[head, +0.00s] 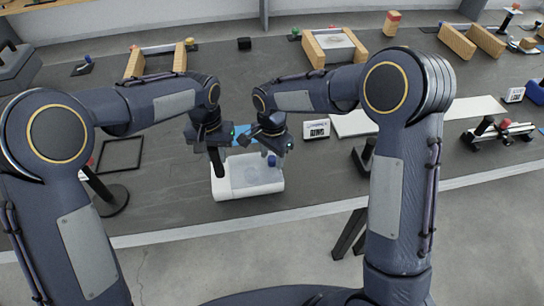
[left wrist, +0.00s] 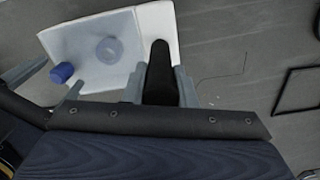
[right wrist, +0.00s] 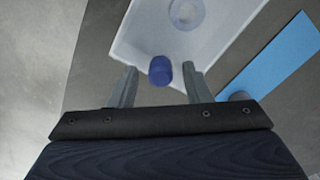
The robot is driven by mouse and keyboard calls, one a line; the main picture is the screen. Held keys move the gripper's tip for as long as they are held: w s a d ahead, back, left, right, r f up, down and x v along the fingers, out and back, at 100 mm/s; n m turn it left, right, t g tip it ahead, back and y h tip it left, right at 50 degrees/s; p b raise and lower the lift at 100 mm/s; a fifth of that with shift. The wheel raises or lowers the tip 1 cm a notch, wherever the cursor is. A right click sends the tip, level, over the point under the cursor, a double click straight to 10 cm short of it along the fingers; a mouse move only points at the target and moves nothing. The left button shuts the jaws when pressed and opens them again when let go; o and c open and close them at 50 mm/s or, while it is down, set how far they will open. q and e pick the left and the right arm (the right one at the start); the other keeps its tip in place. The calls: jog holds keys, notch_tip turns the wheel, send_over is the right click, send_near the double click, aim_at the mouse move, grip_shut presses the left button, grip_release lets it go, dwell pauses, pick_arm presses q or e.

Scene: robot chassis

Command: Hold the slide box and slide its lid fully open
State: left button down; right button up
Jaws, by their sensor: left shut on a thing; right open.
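The white slide box (head: 262,190) lies on the dark table between my arms. Its translucent lid (head: 240,172) covers most of the top, and a pale ring (left wrist: 108,50) shows through it. A blue knob (head: 271,161) stands at the lid's right end. My left gripper (head: 215,155) is shut on the black handle (left wrist: 159,70) at the box's left end. My right gripper (right wrist: 160,74) is open, with its fingers on either side of the blue knob (right wrist: 160,68). Gaps show between the fingers and the knob in the right wrist view.
A blue strip (right wrist: 275,58) lies just behind the box. A black square frame (head: 121,154) and a dark round-based stand (head: 112,200) are to the left. A small labelled block (head: 316,130) and white sheets (head: 355,124) are to the right. The table's front edge is close to the box.

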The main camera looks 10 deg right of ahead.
pick_arm(q)
jog(key=shift+s+f, duration=0.2)
jog(key=shift+f, duration=0.15)
pick_arm(e)
jog(key=shift+f, duration=0.55)
grip_shut()
pick_arm(q)
jog(key=shift+a, duration=0.1)
pick_arm(e)
jog(key=d, duration=1.2)
jog(key=shift+d, duration=0.1)
grip_release()
